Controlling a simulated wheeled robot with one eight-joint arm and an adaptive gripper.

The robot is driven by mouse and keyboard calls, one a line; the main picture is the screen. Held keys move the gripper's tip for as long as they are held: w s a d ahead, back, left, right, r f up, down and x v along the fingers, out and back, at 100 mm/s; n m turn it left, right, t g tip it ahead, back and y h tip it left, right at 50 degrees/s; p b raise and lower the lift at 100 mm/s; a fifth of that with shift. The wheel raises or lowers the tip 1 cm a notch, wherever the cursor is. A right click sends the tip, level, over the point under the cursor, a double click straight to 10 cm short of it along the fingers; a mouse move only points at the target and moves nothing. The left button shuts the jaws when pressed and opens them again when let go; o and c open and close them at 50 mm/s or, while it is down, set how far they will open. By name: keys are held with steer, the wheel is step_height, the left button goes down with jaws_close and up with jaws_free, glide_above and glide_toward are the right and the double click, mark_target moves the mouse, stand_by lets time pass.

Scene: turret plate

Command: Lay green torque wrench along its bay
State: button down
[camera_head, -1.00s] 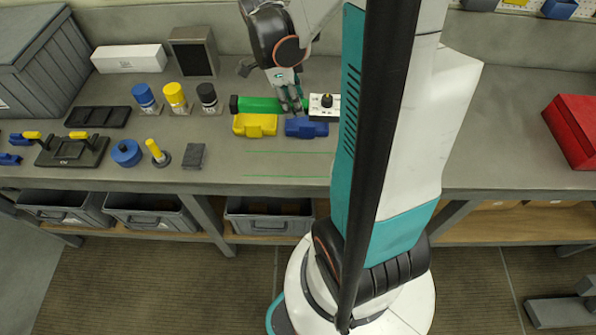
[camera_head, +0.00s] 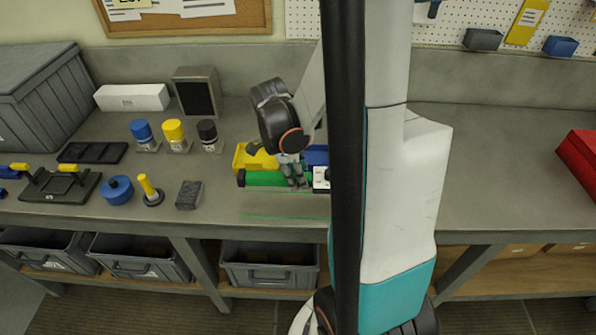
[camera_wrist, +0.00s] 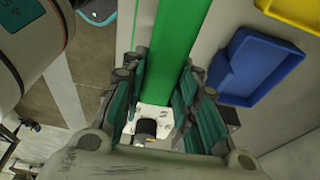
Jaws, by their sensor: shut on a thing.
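The green torque wrench (camera_head: 262,179) lies crosswise in my gripper (camera_head: 294,178), just in front of the yellow and blue holders in the head view. My gripper is shut on its green handle. Its white head with a dark knob (camera_head: 321,178) is at the right, partly hidden by my arm. In the wrist view the green handle (camera_wrist: 174,45) runs up between the fingers, and the white head (camera_wrist: 152,123) shows between them. Thin green lines (camera_head: 275,217) on the bench mark a bay in front of the wrench. Whether the wrench touches the bench I cannot tell.
A yellow holder (camera_head: 246,157) and a blue holder (camera_wrist: 258,68) stand behind the wrench. To the left are a grey block (camera_head: 189,195), a yellow peg (camera_head: 149,189) and a blue round part (camera_head: 118,190). A red box (camera_head: 581,155) stands far right.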

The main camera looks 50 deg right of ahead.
steer(key=shift+f+b, duration=2)
steer(key=shift+f, duration=1.35)
steer(key=c, duration=1.2)
jaws_free()
steer(key=shift+c, duration=0.2)
steer(key=p+v, duration=0.3)
steer(key=v, duration=0.9)
steer(key=shift+s+r, duration=0.1)
steer(key=shift+r, duration=0.15)
